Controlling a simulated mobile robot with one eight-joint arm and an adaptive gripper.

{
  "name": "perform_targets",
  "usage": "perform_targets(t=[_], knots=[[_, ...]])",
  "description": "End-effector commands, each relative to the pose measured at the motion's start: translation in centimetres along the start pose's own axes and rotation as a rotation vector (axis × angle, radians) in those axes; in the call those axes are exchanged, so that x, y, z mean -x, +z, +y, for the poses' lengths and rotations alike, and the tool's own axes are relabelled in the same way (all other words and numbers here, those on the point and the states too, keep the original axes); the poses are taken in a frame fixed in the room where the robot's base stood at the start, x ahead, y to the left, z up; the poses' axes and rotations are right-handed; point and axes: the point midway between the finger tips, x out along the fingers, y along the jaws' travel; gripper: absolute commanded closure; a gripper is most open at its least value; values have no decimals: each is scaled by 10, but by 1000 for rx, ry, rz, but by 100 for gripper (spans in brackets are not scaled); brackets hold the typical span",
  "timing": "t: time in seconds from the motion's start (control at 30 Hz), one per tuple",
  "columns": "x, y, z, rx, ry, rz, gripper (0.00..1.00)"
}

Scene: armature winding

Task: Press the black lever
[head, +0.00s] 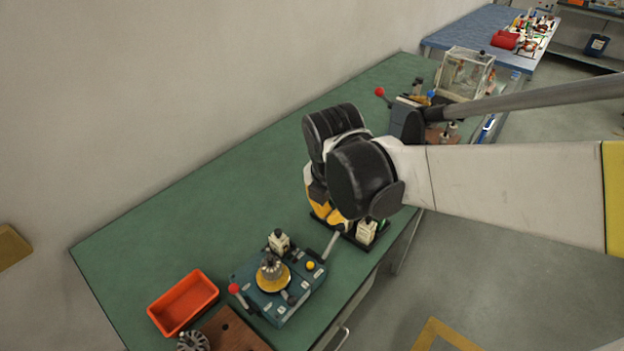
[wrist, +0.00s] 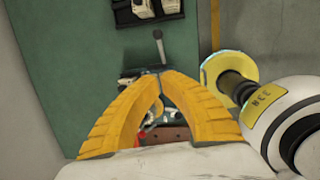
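The likely lever is a dark grey-to-black handle (head: 331,245) on the far right corner of a teal machine (head: 290,315). In the wrist view the handle (wrist: 158,36) sticks out just beyond my fingertips. My gripper (wrist: 160,74) has yellow fingers whose tips meet, with nothing seen between them. The tips look close to the handle's shaft, but I cannot tell whether they touch it. In the head view my wrist hides most of the gripper; a bit of yellow finger (head: 312,184) shows above the bench. The machine is mostly hidden by the fingers in the wrist view.
The machine also has a red-knobbed lever (head: 235,289) and a yellow button (head: 310,266). A red bin (head: 183,302) stands to its left. A black tray (head: 350,237) with cream parts lies beside the handle. The green bench (head: 215,205) is clear toward the wall.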

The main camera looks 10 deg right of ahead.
Motion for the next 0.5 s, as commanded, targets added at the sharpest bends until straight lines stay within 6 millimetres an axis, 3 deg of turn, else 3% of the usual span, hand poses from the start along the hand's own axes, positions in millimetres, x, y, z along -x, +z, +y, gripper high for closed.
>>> perform_targets(t=[0.5], knots=[[-6, 0, 2, 73, -11, 4, 100]])
